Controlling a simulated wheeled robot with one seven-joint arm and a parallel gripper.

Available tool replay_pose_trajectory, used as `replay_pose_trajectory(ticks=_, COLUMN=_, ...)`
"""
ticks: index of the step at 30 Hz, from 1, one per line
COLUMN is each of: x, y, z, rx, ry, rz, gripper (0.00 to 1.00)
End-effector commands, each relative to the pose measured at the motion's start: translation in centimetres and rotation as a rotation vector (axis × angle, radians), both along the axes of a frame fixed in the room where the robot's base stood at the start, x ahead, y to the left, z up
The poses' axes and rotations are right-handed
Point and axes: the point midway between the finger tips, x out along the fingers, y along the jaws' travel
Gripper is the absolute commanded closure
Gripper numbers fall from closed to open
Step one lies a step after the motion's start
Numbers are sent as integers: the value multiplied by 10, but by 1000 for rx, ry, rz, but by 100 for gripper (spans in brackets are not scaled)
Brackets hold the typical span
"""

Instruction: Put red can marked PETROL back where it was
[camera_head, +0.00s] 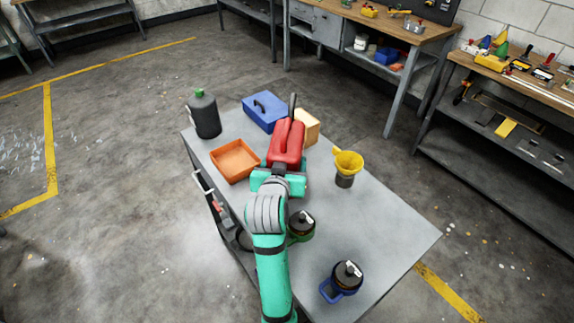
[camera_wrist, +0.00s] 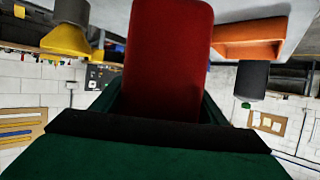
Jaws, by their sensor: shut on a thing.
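The red can (camera_head: 287,142) is in the middle of the head view, over the grey cart top, with a dark spout pointing up at its far end. No PETROL lettering can be read on it. My gripper (camera_head: 278,180) is shut on the can from the near side. In the wrist view, which is upside down, the red can (camera_wrist: 168,60) fills the middle between the dark green fingers. Whether its base touches the cart top cannot be told; my gripper hides its lower near part.
On the cart top (camera_head: 385,235) are an orange tray (camera_head: 235,161), a dark bottle with a green cap (camera_head: 205,115), a blue box (camera_head: 265,111), a tan block (camera_head: 307,126), a yellow funnel on a dark jar (camera_head: 348,163), a green-banded can (camera_head: 301,226) and a blue-handled can (camera_head: 345,278).

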Motion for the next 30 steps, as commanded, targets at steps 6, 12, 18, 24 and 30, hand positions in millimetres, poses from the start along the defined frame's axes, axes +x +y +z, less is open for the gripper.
replay_pose_trajectory(ticks=6, x=3, y=-2, z=-9, rx=0, ry=-3, rz=0, gripper=96)
replay_pose_trajectory(ticks=12, x=4, y=1, z=-34, rx=0, ry=-3, rz=4, gripper=96)
replay_pose_trajectory(ticks=18, x=4, y=0, z=-42, rx=0, ry=-6, rz=3, gripper=96)
replay_pose_trajectory(ticks=24, x=4, y=0, z=-41, rx=0, ry=-6, rz=3, gripper=96)
replay_pose_trajectory(ticks=30, x=4, y=2, z=-46, rx=0, ry=0, rz=4, gripper=17)
